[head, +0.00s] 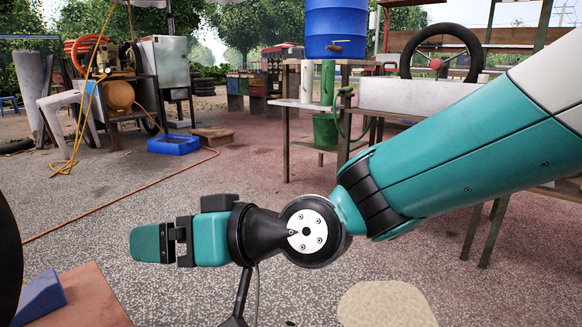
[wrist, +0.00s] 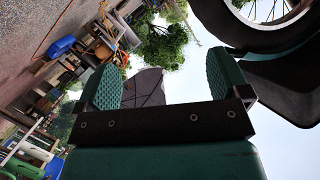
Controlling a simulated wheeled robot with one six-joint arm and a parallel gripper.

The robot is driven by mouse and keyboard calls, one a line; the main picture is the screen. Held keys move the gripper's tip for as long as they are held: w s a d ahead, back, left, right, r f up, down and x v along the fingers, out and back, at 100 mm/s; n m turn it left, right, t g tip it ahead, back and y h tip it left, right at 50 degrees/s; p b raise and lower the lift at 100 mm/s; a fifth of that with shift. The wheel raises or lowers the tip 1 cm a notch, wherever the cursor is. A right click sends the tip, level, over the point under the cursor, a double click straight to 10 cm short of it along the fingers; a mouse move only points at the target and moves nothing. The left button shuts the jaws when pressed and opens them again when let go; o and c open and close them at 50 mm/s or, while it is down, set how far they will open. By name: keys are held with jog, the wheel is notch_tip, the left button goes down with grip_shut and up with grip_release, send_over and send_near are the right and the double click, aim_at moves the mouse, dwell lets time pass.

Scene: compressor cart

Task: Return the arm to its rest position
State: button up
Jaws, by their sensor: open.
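My gripper (head: 150,243) reaches toward the left across the lower middle of the head view, above the speckled ground. My teal arm comes in from the right edge. In the wrist view my gripper (wrist: 165,85) has its two green textured pads wide apart with nothing between them. The wrist picture is turned on its side. The compressor cart (head: 118,90), with its orange tank and coiled hose, stands at the back left, well apart from my gripper.
A blue tray (head: 173,144) sits on the ground near the cart. A blue barrel (head: 336,28) stands on a wooden stand behind my arm. A steering wheel or tyre ring (head: 442,40) is at the back right. A blue wedge (head: 40,297) lies front left. Open ground lies between.

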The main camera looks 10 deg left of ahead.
jog(key=d+r+m+h+p, duration=0.1)
jog(key=d+r+h+p, duration=0.2)
jog(key=d, duration=0.4)
jog(key=d+r+h+p, duration=0.1)
jog(key=d+r+p, duration=0.1)
jog(key=d+r, duration=0.4)
jog(key=s+d+r+m+h+p, duration=0.1)
jog(key=s+d+h+p, duration=0.15)
jog(key=d, duration=0.45)
jog(key=s+d+r+m+g+h+p, duration=0.1)
jog(key=s+d+r+h+p, duration=0.2)
jog(key=d, duration=0.4)
jog(key=s+d+m+h+p, duration=0.1)
jog(key=s+d+m+p, duration=0.2)
jog(key=d, duration=0.5)
notch_tip(320, 180, up, 37)
jog(key=n+p, duration=0.1)
jog(key=p, duration=3.7)
jog(key=shift+s, duration=0.2)
jog(key=shift+h, duration=0.25)
